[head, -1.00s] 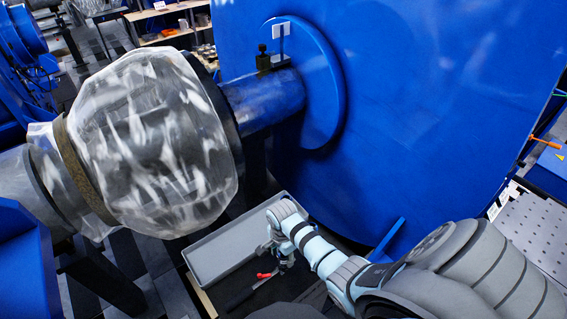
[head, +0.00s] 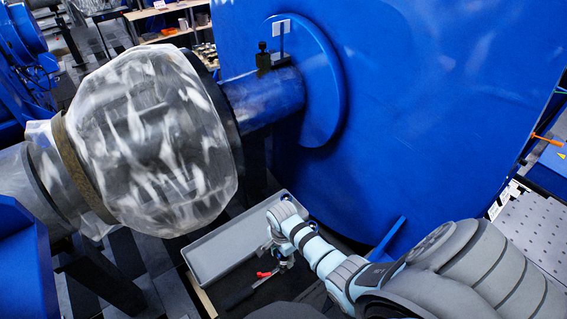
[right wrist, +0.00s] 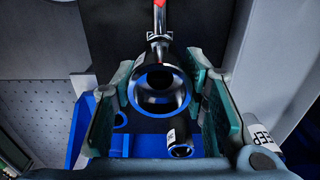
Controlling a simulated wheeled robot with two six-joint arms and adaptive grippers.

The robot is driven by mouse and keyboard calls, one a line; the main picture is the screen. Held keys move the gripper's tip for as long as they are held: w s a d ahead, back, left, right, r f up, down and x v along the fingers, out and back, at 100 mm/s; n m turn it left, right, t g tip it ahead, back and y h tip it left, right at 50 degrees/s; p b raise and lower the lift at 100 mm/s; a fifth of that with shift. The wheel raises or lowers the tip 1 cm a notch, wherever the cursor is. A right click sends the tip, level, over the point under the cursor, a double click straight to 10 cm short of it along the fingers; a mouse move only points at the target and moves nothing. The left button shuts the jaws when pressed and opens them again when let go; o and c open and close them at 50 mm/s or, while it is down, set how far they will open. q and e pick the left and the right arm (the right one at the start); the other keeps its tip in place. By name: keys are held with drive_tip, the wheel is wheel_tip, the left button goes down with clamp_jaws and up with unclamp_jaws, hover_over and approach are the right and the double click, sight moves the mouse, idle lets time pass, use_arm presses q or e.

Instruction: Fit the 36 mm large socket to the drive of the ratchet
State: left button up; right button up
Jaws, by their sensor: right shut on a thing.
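In the right wrist view, my right gripper (right wrist: 160,100) has its two green-padded fingers closed on either side of a dark, round large socket (right wrist: 160,84), whose blue-tinted rim faces the camera. The ratchet (right wrist: 160,20), a thin metal shaft with red parts, runs up from behind the socket. Its drive is hidden, so I cannot tell whether the two are joined. In the head view, my right gripper (head: 281,256) is low over the grey tray, close to the ratchet's red part (head: 264,273). The left gripper is out of view.
A smaller labelled socket (right wrist: 181,150) sits by the blue holder (right wrist: 120,145) below the fingers. The grey tray (head: 210,255) has free room at its left. A plastic-wrapped motor part (head: 145,145) and a large blue housing (head: 420,110) stand close behind.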

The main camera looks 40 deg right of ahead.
drive_tip(key=shift+f+b, duration=0.4)
drive_tip(key=shift+f, duration=0.35)
idle(0.3)
drive_tip(key=o, duration=1.5)
wheel_tip(320, 180, up, 12)
drive_tip(key=shift+a+r, duration=0.1)
drive_tip(key=shift+a, duration=0.05)
